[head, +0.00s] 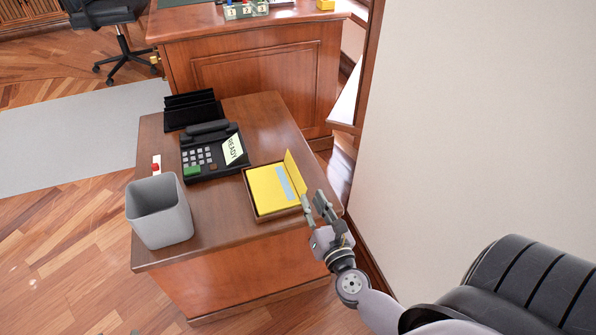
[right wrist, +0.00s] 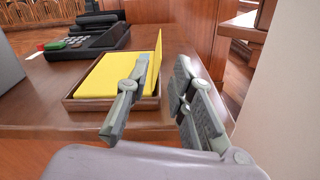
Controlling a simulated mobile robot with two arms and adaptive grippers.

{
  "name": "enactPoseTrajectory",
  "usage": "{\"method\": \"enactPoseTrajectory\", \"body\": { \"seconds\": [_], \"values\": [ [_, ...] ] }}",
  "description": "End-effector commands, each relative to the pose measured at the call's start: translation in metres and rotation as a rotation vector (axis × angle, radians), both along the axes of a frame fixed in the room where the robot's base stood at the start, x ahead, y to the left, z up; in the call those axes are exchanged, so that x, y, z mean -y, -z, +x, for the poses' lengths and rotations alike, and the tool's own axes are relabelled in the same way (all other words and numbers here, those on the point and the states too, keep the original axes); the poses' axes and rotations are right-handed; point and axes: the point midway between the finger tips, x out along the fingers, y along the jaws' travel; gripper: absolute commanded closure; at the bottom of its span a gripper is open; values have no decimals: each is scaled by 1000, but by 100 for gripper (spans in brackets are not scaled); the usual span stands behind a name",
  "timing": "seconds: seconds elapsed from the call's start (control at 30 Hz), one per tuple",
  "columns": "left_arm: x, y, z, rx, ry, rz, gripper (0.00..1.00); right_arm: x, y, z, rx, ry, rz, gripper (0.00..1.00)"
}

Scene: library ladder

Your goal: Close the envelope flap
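A yellow envelope (head: 268,190) lies in a shallow brown tray (head: 250,206) on the small wooden desk. Its flap (head: 295,172) stands up along the right side, and a pale blue-grey strip shows on the envelope beside it. In the right wrist view the flap (right wrist: 158,58) rises upright at the right of the envelope (right wrist: 104,76). My right gripper (head: 314,200) is open and empty at the tray's near right corner, with its fingers apart. The flap is beyond the fingers in the wrist view. My left gripper is not in view.
A black phone (head: 207,155) with a "READY" card stands left of the tray. A black organizer (head: 193,108) is behind it. A grey bin (head: 160,211) stands at the desk's left. A pale wall (head: 460,120) is close on the right.

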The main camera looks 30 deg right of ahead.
Motion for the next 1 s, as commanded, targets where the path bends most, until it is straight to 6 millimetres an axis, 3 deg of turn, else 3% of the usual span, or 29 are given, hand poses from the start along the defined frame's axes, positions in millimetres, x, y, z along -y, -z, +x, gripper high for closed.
{"method": "enactPoseTrajectory", "body": {
  "seconds": [0.23,0.5,0.7,1.0],
  "values": [
    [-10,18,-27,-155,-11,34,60,13,-2,56,3,1,-2,78],
    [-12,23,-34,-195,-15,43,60,23,0,98,0,-1,-3,78],
    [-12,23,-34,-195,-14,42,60,26,1,109,-1,-1,-3,78],
    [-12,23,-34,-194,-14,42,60,26,1,109,-1,-1,-3,81]
  ]
}}
